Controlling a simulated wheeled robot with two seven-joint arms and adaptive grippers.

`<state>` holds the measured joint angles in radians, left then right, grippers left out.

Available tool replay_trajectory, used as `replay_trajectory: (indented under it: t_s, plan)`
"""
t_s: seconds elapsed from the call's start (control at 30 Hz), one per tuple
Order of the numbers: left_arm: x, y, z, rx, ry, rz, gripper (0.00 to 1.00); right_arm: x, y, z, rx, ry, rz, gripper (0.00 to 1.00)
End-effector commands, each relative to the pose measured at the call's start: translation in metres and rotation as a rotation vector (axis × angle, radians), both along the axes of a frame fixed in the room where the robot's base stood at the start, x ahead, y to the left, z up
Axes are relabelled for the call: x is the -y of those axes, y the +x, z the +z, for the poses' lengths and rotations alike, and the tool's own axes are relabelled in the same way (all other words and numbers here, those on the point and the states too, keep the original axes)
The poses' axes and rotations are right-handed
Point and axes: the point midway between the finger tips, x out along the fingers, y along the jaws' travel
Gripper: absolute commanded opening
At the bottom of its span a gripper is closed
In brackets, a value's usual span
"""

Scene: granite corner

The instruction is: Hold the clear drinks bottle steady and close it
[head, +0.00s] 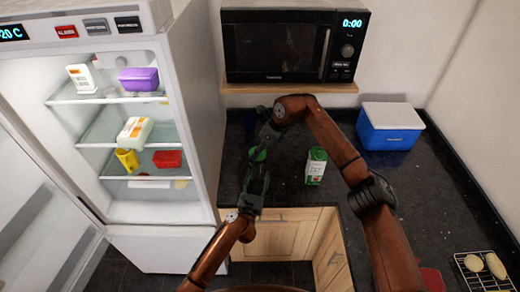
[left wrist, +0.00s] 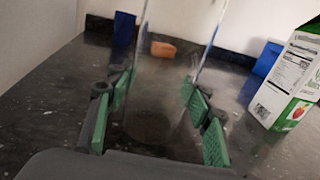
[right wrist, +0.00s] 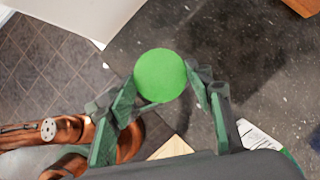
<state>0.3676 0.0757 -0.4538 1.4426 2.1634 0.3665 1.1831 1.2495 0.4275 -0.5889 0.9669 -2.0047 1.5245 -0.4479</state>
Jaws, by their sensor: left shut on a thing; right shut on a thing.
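The clear drinks bottle (left wrist: 168,75) stands upright between the green-padded fingers of my left gripper (left wrist: 155,92), which is shut on it. In the head view my left gripper (head: 256,185) is low over the counter's front edge, and the bottle is mostly hidden by the grippers. The round green cap (right wrist: 160,75) is between the fingertips of my right gripper (right wrist: 166,80), which is shut on it. In the head view my right gripper (head: 263,140) is just above the left one. I cannot tell whether the cap touches the bottle's neck or is threaded on.
A green and white carton (head: 315,167) stands close to the right of the grippers. A blue cooler box (head: 390,127) is at the back right, and a wire rack (head: 487,284) at the lower right. The open fridge (head: 190,90) is on the left, the microwave (head: 290,45) behind.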

Motion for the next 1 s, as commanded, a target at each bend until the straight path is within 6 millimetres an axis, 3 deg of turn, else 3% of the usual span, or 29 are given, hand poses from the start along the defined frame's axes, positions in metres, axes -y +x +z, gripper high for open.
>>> replay_trajectory:
  t_s: [0.23,1.0]
  plan:
    - [0.000,0.000,0.000,0.000,0.000,0.000,0.04,0.000,0.000,-0.013,0.000,0.000,-0.001,0.37]
    - [0.000,0.000,0.000,0.000,0.000,0.000,0.04,0.000,0.000,-0.017,-0.001,-0.001,-0.001,0.37]
